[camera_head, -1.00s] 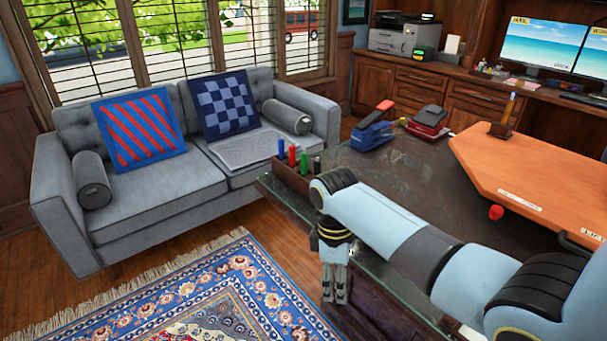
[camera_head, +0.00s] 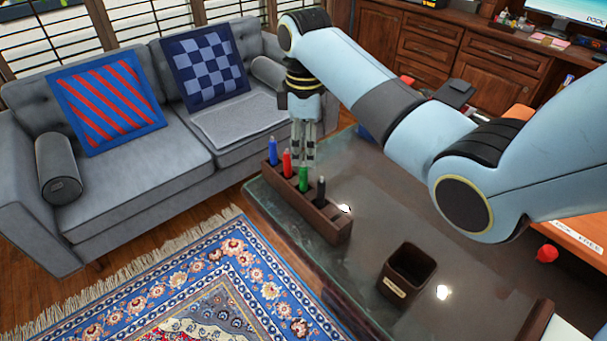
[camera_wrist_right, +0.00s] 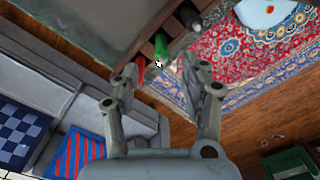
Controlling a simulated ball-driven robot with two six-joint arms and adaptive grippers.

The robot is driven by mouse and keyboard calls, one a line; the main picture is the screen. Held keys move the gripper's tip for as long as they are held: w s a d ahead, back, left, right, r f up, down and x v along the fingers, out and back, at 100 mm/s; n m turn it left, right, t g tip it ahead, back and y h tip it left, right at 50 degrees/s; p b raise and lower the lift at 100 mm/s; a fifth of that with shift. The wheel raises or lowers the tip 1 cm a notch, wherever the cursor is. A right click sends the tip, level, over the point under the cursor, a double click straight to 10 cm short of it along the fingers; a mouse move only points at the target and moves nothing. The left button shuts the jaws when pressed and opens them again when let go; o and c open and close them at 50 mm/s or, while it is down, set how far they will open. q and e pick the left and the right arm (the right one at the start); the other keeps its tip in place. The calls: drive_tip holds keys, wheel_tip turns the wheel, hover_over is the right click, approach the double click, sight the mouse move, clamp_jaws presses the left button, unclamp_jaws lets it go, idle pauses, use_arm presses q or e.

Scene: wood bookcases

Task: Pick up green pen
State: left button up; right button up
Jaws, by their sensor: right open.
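The green pen (camera_head: 303,179) stands upright in a dark wooden holder (camera_head: 331,226) at the desk's left edge. In the holder's row are also a blue pen (camera_head: 272,151), a red pen (camera_head: 287,163) and a black pen (camera_head: 320,191). My right gripper (camera_head: 303,157) points down, open and empty, over or just behind the row; the exact gap is unclear. In the right wrist view the green pen (camera_wrist_right: 161,47) lies beyond the spread fingers (camera_wrist_right: 158,85), apart from them. My left gripper is not in view.
An empty dark pen cup (camera_head: 408,270) stands on the glass-topped desk (camera_head: 365,215) nearer me. A grey sofa (camera_head: 150,175) is to the left, with a patterned rug (camera_head: 215,285) on the floor. A red round object (camera_head: 546,253) is at the right.

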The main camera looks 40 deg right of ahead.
sight(304, 167)
drive_tip(key=shift+a+f, duration=0.2)
drive_tip(key=shift+f, duration=1.25)
wheel_tip(304, 167, down, 5)
drive_tip(key=shift+r, duration=0.1)
drive_tip(key=shift+c, duration=0.9)
drive_tip(key=c, duration=0.4)
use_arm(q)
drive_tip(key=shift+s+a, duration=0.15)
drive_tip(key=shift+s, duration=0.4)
use_arm(e)
clamp_jaws()
